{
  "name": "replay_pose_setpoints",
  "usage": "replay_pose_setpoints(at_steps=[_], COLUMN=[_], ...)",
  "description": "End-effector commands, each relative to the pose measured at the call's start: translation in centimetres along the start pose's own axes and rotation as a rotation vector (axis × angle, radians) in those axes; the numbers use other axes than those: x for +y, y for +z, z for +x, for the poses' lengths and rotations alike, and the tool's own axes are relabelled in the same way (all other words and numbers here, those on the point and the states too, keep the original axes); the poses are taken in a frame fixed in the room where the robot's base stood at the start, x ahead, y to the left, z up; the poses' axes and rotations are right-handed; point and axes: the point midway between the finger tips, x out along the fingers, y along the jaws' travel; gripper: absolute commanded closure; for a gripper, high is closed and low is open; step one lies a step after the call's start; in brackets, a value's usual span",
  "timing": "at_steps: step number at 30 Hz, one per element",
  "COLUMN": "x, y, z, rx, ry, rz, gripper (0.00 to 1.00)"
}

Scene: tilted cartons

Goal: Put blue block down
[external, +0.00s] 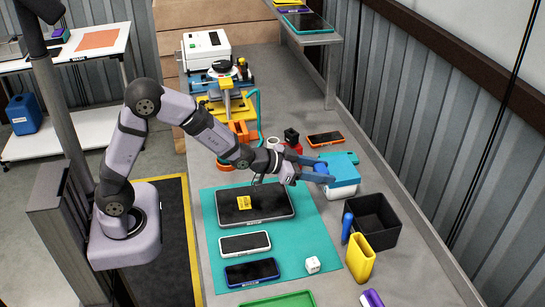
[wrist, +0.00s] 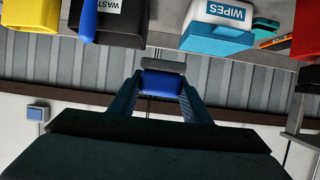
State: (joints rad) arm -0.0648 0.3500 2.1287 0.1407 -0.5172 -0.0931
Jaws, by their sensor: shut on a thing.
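My gripper (wrist: 160,92) is shut on a blue block (wrist: 162,84), which sits between its fingertips in the wrist view. A small grey piece (wrist: 163,66) shows just beyond the block; I cannot tell whether it belongs to it. In the external view my gripper (external: 322,172) reaches out over the bench beside the white wipes box with a teal lid (external: 343,174). There the block cannot be told apart from the blue fingers. The wrist view is upside down and faces the corrugated wall, so the gripper points roughly sideways, above the bench.
A black waste bin (external: 386,229), a yellow holder (external: 359,263) and a blue cylinder (external: 347,228) stand near the wipes box (wrist: 216,22). A teal mat (external: 310,232) holds a tablet (external: 270,208), phones and a white die (external: 312,265). An orange-edged phone (external: 325,139) lies farther back.

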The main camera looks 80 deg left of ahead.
Motion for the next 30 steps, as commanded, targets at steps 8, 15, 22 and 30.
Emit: replay_pose_setpoints(at_steps=[8,15,22,30], x=[0.0,-4.7,-11.9,-23.5], y=[-5.5,-5.5,-5.0,-3.0], z=[-2.2,-3.1,-5.0,-10.5], rx=[0.009,0.009,0.020,0.029], ry=[0.000,-0.064,-0.165,-0.340], rz=[0.001,-0.024,-0.063,-0.131], gripper=[0.80,0.80,0.80,0.80])
